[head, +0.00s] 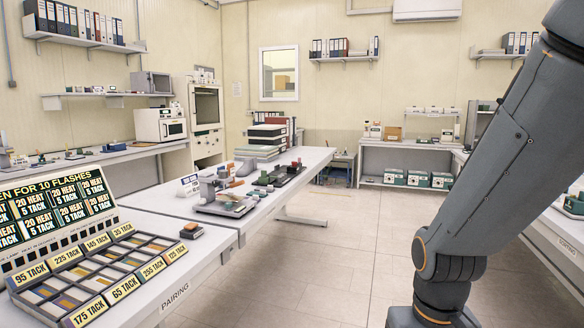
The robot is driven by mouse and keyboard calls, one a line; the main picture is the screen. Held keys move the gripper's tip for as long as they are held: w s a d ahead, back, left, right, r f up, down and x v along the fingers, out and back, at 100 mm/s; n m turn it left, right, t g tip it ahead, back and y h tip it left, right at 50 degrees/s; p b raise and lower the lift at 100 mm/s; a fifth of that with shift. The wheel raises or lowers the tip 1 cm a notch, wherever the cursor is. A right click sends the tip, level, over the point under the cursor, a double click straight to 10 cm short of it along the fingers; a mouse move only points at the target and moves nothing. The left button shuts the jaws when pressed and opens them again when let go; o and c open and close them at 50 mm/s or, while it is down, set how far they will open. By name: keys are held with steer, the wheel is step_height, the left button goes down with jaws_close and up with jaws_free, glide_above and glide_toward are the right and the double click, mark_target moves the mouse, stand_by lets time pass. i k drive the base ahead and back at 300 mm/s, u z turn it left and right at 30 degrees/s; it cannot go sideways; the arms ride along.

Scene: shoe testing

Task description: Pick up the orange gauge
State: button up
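No object stands out clearly as the orange gauge. A small orange-brown item (236,183) lies on the middle table (300,177), near a grey bench device (222,196). A small dark block with an orange-brown top (191,230) sits on the near table, right of the sorting tray. Both are too small to tell whether either is a gauge. My arm crosses the right side of the head view, over the floor and apart from these tables. My gripper is out of the picture.
A compartment tray (102,268) with tack labels and a lettered board (50,215) stand on the near table at the left. Stacked binders (264,140) and a dark tray (277,177) occupy the middle table. Open floor (345,235) lies between the tables and my arm.

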mark_target(231, 170)
steer(key=z, duration=0.45)
steer(key=i, duration=2)
steer(key=u, duration=1.35)
steer(key=i, duration=0.6)
steer(key=u, duration=0.55)
